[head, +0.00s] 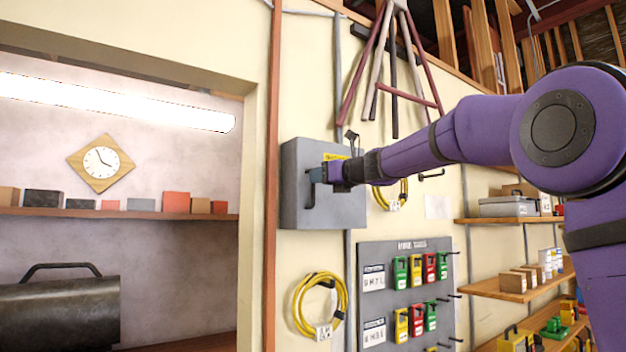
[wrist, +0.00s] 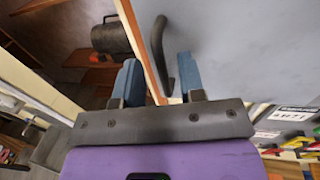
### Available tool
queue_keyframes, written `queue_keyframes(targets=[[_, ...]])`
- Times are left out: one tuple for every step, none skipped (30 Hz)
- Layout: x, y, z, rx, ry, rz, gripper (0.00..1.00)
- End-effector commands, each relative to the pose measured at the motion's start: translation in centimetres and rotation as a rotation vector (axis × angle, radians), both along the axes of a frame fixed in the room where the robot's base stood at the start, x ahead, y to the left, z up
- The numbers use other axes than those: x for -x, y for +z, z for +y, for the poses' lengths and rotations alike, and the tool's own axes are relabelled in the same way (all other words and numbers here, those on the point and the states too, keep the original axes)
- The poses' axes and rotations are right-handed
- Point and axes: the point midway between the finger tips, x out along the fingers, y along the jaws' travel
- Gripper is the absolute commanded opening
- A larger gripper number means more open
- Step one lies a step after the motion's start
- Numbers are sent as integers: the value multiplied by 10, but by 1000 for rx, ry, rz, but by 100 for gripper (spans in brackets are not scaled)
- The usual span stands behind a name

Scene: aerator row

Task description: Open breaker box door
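The breaker box (head: 340,208) is a grey metal box on the cream wall, and its door looks shut. In the wrist view the grey door face (wrist: 240,50) fills the upper right. A dark curved bar handle (wrist: 157,38) stands out from the door near its left edge. My gripper (head: 318,177) is at the left part of the door front. In the wrist view its two blue fingers (wrist: 158,68) are apart, and the lower part of the handle shows between them, nearer the right finger. I cannot tell whether either finger touches it. The gripper hides part of the door in the head view.
A lockout board (head: 405,250) with coloured padlocks hangs below right of the box. Yellow cable coils (head: 321,305) hang below and right of it. Left is an opening with a shelf (head: 120,213) and a dark cylindrical case (head: 60,312). Shelves (head: 510,292) stand at right.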

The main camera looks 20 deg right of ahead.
Motion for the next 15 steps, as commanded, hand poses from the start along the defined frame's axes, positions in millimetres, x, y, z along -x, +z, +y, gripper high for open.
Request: queue_keyframes(targets=[[-7,0,5,-1,1,0,37],[-11,-1,7,-1,2,0,37],[-15,0,9,0,2,0,37],[-18,0,11,1,2,0,37],[-20,0,12,1,2,0,37],[-23,0,13,1,1,0,37],[-25,0,14,1,1,0,37],[-26,0,15,0,0,0,37],[-27,0,16,0,0,0,37],[-28,0,16,0,0,0,37],[-29,0,17,0,0,-1,37],[-29,0,17,0,1,-1,37],[-29,0,17,0,0,-1,37],[-29,0,17,0,0,-1,37],[-29,0,17,0,0,-1,37]])
